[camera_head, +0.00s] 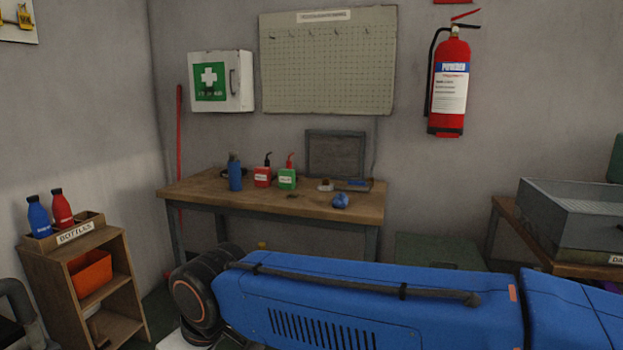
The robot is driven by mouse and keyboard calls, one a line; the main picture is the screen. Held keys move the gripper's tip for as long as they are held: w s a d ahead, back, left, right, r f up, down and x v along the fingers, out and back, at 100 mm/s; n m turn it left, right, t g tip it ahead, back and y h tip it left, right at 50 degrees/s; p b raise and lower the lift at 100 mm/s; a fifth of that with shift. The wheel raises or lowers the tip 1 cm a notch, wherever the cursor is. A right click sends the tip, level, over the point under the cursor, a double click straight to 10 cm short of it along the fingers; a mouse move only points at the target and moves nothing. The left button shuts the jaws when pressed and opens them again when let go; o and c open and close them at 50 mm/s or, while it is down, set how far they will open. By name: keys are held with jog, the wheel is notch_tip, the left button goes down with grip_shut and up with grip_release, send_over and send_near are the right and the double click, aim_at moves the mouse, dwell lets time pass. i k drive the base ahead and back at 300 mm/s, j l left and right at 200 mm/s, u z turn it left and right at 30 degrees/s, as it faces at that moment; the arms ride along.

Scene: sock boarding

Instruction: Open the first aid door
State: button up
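The white first aid cabinet (243,82) hangs on the back wall, left of the pegboard. Its front bears a green sign with a white cross (210,81). A dark upright handle (232,83) is on the right part of its door. The door looks shut. My blue arm lies across the bottom of the view, well below and in front of the cabinet. My gripper is not in view.
A wooden workbench (270,199) with bottles and small items stands below the cabinet. A bottle shelf (118,262) is at the left. A fire extinguisher (450,85) hangs at the right. A red pole (179,140) leans near the cabinet. A grey bin (570,220) stands at right.

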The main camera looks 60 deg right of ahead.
aim_at(215, 77)
jog(key=i+l+z, duration=0.1)
jog(key=z, duration=0.3)
jog(key=i+l+z, duration=0.1)
jog(key=z, duration=0.25)
jog(key=i+z, duration=0.2)
jog(key=z, duration=0.2)
jog(key=i+z, duration=0.15)
jog(key=z, duration=0.25)
jog(key=i+j, duration=0.1)
jog(key=i, duration=0.2)
